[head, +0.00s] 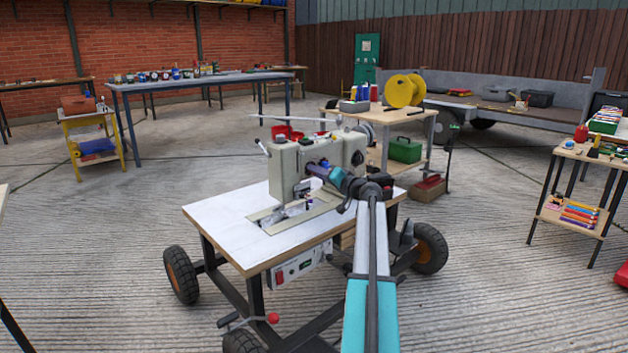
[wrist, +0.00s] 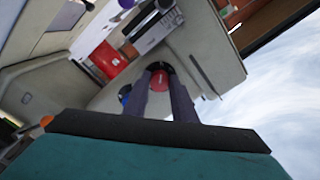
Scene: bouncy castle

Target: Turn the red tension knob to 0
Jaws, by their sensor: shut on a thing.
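The red tension knob (wrist: 160,81) shows in the wrist view between my two dark fingers, on the pale face of the sewing machine (wrist: 220,55). My gripper (wrist: 159,69) is shut on it, with one finger on each side. The fingers hide the knob's sides, and I cannot read a number or pointer on it. In the head view the sewing machine (head: 288,168) stands on a white-topped wheeled table, and my gripper (head: 314,167) reaches its front face from the right. The knob is hidden there.
A red part (wrist: 108,60) and a blue part (wrist: 125,91) lie close to the knob in the wrist view. The white table top (head: 225,215) is mostly bare to the left. A bench with yellow reels (head: 398,91) stands behind. Concrete floor lies open around the cart.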

